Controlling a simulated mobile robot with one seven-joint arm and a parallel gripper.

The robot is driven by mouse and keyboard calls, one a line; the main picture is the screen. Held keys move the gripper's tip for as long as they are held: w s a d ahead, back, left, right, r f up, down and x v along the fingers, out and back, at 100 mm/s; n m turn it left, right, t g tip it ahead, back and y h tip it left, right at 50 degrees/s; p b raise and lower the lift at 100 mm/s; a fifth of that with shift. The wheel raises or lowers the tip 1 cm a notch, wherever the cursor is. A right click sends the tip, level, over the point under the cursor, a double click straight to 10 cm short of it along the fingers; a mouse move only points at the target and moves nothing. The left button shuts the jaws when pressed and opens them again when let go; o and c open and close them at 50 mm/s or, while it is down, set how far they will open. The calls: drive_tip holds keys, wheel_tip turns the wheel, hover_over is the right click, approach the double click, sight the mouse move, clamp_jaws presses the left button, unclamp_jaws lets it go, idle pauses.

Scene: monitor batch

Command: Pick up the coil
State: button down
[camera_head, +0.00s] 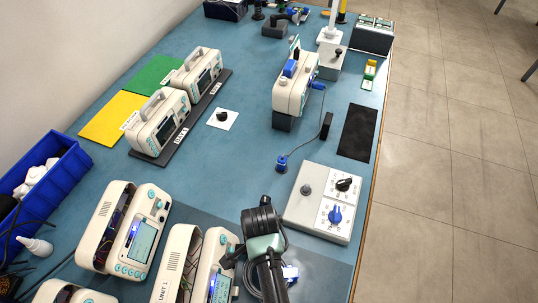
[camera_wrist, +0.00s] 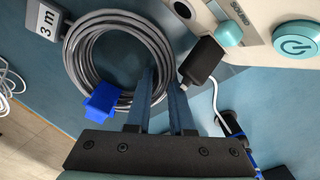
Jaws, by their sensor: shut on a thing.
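The fingers hide part of the loop there. In the head view a part of the coil (camera_head: 249,279) shows beside my dark arm at the bottom, and my arm hides the rest. I cannot tell whether the coil is clear of the table.
A white monitor (camera_head: 213,270) stands close left of my arm, and its teal button shows in the wrist view (camera_wrist: 297,41). A white box with knobs (camera_head: 318,205) stands to the right. A blue bin (camera_head: 62,178) is at the left. The middle of the blue table (camera_head: 235,165) is clear.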

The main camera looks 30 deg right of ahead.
wheel_tip(320, 180, up, 10)
drive_tip(key=shift+r+p, duration=0.1)
drive_tip(key=shift+p, duration=0.25)
drive_tip(key=shift+w, duration=0.1)
idle(0.3)
